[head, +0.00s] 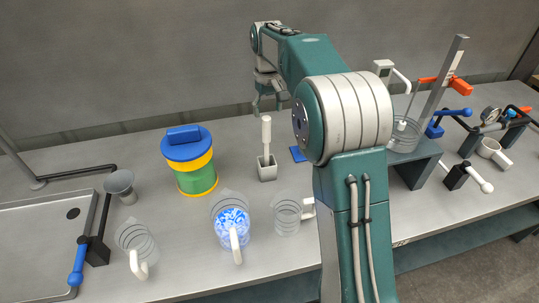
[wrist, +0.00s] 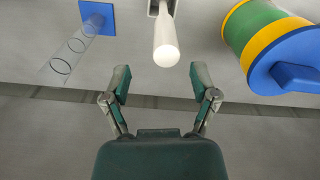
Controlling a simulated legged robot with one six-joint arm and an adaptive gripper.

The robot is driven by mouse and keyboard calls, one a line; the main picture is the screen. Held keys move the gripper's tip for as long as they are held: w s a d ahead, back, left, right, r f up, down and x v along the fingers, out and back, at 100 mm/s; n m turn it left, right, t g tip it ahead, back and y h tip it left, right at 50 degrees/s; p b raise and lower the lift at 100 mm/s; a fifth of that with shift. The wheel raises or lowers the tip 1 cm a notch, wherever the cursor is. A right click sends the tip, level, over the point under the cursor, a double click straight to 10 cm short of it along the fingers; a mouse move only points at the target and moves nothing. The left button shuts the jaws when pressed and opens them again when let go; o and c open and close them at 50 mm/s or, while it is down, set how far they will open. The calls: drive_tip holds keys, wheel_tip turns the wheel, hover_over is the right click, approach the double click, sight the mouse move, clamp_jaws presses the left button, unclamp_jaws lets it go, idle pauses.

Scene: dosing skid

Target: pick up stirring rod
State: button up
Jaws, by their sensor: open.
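The stirring rod, with a thick white handle (head: 266,132), stands upright in a small grey square holder (head: 267,172) on the bench; its lower end is hidden inside. In the wrist view the white rod (wrist: 166,42) points toward the camera, with part of the holder (wrist: 158,7) at the top edge. My gripper (head: 268,104) is open and empty, above and behind the rod in the head view. In the wrist view the rod's end lies roughly midway across the gap between my fingertips (wrist: 160,76), slightly beyond them. I see no contact.
A green-yellow drum with blue lid (head: 190,160) stands left of the holder. A clear ringed cylinder on a blue base (wrist: 97,18) stands on its other side. A jug with blue contents (head: 231,222) and clear jugs (head: 287,215) stand in front. A wall (head: 120,60) rises behind.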

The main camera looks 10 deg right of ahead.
sight(265, 129)
drive_tip(key=f, duration=0.4)
drive_tip(key=a+f, duration=0.1)
drive_tip(key=f, duration=0.1)
drive_tip(key=shift+s+f, duration=0.15)
drive_tip(key=shift+s, duration=0.05)
drive_tip(key=shift+d+f, duration=0.15)
drive_tip(key=shift+f, duration=0.1)
drive_tip(key=shift+d, duration=0.25)
drive_tip(key=shift+a, duration=0.15)
clamp_jaws()
drive_tip(key=shift+a, duration=0.2)
